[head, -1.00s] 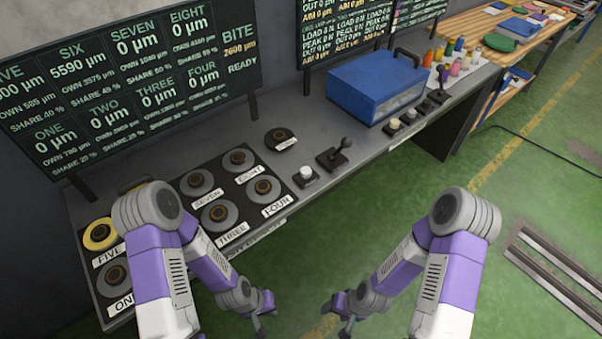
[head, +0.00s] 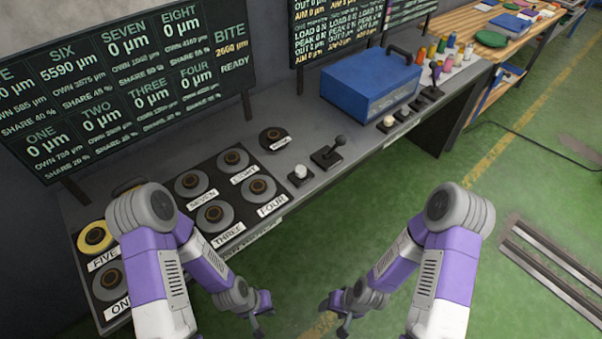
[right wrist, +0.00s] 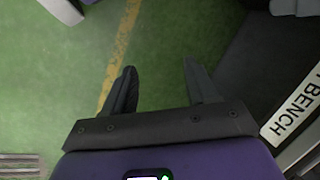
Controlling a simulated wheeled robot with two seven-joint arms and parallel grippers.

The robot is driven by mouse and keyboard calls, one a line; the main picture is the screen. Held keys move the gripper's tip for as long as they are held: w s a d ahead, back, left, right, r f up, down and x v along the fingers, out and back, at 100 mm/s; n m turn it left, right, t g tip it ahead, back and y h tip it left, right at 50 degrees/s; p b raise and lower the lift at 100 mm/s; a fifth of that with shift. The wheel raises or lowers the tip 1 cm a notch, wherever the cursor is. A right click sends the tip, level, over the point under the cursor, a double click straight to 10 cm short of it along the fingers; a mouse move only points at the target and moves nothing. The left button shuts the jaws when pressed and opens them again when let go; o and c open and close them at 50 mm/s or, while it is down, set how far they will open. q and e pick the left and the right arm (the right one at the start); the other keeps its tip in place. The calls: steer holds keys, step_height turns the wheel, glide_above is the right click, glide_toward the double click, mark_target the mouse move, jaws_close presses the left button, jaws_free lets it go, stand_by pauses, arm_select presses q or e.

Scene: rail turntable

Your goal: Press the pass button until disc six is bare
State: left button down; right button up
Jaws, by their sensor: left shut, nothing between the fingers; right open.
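The dark display (head: 120,90) reads SIX 5590 µm and BITE 2600 µm, READY. Seven, eight, one, two, three and four read 0 µm; five's reading is cut off. Disc five (head: 95,237) has a yellow top. Discs six and two are hidden behind my left arm. A white-topped button (head: 300,173) stands on a small dark base right of the discs; I cannot read a pass label. My left gripper (head: 262,312) is shut and empty in front of the bench. My right gripper (head: 338,318) is open and empty over the floor; its fingers show in the right wrist view (right wrist: 160,90).
A black lever (head: 330,152) stands beside the white button. A loose disc (head: 274,138) lies behind it. A blue box (head: 370,88) and more buttons (head: 388,121) are further right. Green floor (head: 320,250) is clear before the bench.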

jaws_close()
stand_by(1.6)
